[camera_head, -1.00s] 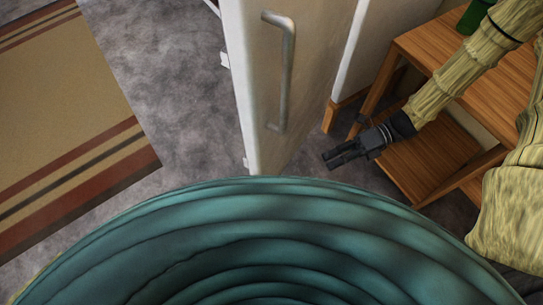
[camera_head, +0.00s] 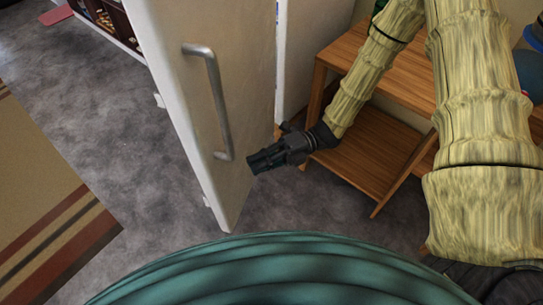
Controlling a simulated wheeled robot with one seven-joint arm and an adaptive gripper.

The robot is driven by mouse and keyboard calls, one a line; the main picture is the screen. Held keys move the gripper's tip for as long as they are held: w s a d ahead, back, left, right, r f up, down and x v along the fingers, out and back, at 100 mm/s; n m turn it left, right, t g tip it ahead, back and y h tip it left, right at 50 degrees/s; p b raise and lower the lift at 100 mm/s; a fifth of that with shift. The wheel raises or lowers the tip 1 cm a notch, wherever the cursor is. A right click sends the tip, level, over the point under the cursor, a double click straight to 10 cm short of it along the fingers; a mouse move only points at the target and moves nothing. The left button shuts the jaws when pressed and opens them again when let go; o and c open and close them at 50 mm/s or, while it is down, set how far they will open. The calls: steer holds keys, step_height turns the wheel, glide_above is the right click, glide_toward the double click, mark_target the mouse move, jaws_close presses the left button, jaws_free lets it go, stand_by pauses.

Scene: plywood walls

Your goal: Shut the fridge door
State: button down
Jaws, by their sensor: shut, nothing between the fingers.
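The fridge door (camera_head: 200,110) stands open at the left of the middle, white along its edge and beige-grey on its face, with a grey bar handle (camera_head: 215,100). My gripper (camera_head: 252,165) is dark and shut, with nothing in it. In the picture its tips overlap the lower part of the door face, to the right of the handle's lower end. I cannot tell whether they touch the door.
A wooden shelf unit (camera_head: 370,150) stands right of the door, behind my arm. A striped rug (camera_head: 45,200) lies at the left. Grey carpet (camera_head: 90,110) between rug and door is clear. A blue round object (camera_head: 530,72) is at the right edge.

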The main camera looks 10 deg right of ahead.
mark_target(217, 171)
steer(key=shift+w+a, duration=0.25)
steer(key=shift+a, duration=0.7)
steer(key=shift+w+a, duration=0.25)
steer(key=shift+a, duration=0.65)
steer(key=shift+w+a, duration=0.25)
steer(key=shift+a, duration=0.7)
